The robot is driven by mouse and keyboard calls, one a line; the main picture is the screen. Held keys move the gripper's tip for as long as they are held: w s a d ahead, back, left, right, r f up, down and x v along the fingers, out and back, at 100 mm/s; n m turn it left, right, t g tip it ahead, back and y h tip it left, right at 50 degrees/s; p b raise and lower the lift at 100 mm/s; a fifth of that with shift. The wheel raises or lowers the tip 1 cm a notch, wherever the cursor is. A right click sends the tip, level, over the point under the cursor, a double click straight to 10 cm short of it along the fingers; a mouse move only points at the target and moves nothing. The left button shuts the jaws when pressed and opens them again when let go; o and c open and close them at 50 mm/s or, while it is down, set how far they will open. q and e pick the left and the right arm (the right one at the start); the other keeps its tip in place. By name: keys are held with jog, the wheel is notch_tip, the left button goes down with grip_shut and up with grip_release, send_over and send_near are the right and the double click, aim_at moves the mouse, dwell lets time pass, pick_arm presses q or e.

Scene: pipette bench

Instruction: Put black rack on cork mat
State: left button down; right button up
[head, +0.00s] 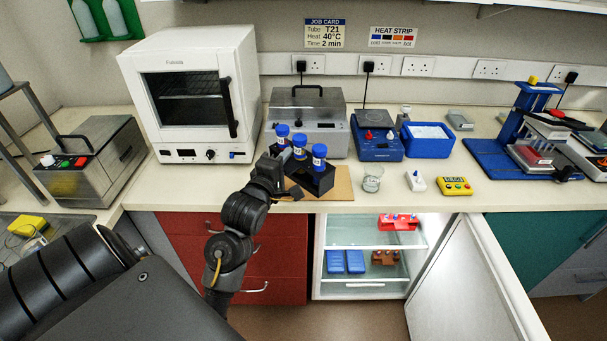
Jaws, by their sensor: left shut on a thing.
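The black rack (318,181) holds several blue-capped tubes (319,157) standing in it. My left gripper (281,163) comes in from the left and is shut on the left end of the black rack. The arm and gripper hide part of that end. The cork mat (343,187) lies near the front edge of the bench, and the rack is over it. I cannot tell whether the rack touches the mat or hangs just above it. My right gripper is not in view.
Behind the rack stands a steel bath (313,135). A glass beaker (372,180) stands right of the mat, with a yellow timer (455,187) further right. Below the bench, an open fridge (343,238) has its door (465,285) swung out to the right.

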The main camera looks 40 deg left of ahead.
pick_arm(q)
jog(key=w+a+f, duration=0.2)
jog(key=w+f, duration=0.1)
jog(key=w+a+f+p, duration=0.1)
jog(key=w+a+f, duration=0.2)
jog(key=w, duration=0.1)
jog(key=w+a+f+p, duration=0.1)
jog(key=w+a+f, duration=0.1)
jog(key=w+f, duration=0.1)
jog(key=shift+w+a, duration=0.25)
jog(key=shift+a, duration=0.1)
jog(key=shift+w+a+f, duration=0.2)
jog(key=shift+f, duration=0.05)
notch_tip(320, 180, down, 3)
jog(key=shift+r+p, duration=0.1)
jog(key=shift+p, duration=0.7)
jog(key=shift+f, duration=0.25)
jog(key=shift+f, duration=0.2)
jog(key=c, duration=1.5)
grip_release()
